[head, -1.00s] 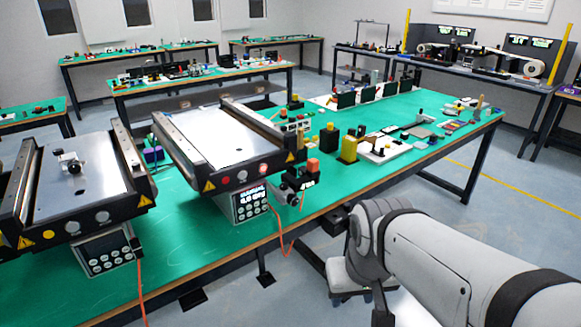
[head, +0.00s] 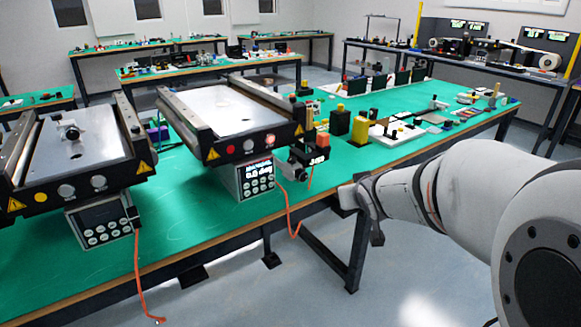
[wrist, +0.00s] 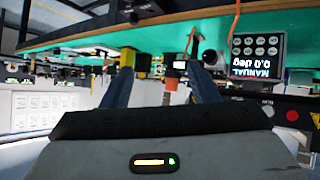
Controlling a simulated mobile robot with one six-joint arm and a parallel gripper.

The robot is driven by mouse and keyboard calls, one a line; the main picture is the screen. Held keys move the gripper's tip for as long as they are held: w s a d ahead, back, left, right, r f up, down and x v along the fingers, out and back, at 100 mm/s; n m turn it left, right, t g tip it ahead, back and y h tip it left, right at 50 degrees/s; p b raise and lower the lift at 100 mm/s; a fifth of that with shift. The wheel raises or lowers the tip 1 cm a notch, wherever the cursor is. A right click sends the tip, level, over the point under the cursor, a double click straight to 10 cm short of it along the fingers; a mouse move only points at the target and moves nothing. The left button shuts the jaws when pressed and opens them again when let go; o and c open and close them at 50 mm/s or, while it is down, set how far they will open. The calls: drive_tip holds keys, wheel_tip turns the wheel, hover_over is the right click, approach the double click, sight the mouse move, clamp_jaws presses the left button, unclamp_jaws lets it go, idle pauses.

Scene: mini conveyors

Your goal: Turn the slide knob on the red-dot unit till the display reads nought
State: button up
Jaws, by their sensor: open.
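The red-dot unit (head: 217,110) is the right-hand of two conveyors on the green table. Its red dot (head: 231,149) is on the front face, and also shows in the wrist view (wrist: 291,115). Its control box display (head: 260,171) hangs below; in the wrist view the display (wrist: 257,65) is upside down and reads MANUAL, 0.0 deg. A dark knob-like assembly (head: 298,162) sits at its right front corner; I cannot tell for sure that it is the slide knob. My gripper (wrist: 163,78) is open and empty, in front of the table edge, apart from the unit.
A yellow-dot conveyor (head: 85,155) stands to the left. An orange cable (head: 288,215) hangs over the table's front edge. Black and yellow blocks (head: 360,128) stand right of the unit. The floor in front is clear around the table leg (head: 357,250).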

sight(304, 178)
drive_tip(key=w+a+f+n+t+y+b, duration=0.1)
drive_tip(key=w+a+f+n+y+b, duration=0.1)
drive_tip(key=w, duration=0.4)
drive_tip(key=w+a+f+n+t+y+b, duration=0.2)
drive_tip(key=w+a+f+y+b, duration=0.1)
drive_tip(key=w, duration=0.3)
drive_tip(key=w+a+f+n+t+y+b, duration=0.1)
drive_tip(key=w+a+f+n+y+b, duration=0.1)
drive_tip(key=w+a+f+y+b, duration=0.1)
drive_tip(key=shift+w+a+t+y+b, duration=0.15)
drive_tip(key=shift+w+a+y+b, duration=0.2)
drive_tip(key=shift+w+y+b, duration=0.35)
drive_tip(key=shift+w+a+t+y+b, duration=0.15)
drive_tip(key=shift+w+a+y+b, duration=0.2)
drive_tip(key=shift+w, duration=0.55)
drive_tip(key=shift+c, duration=0.2)
drive_tip(key=shift+f, duration=0.1)
drive_tip(key=c, duration=0.9)
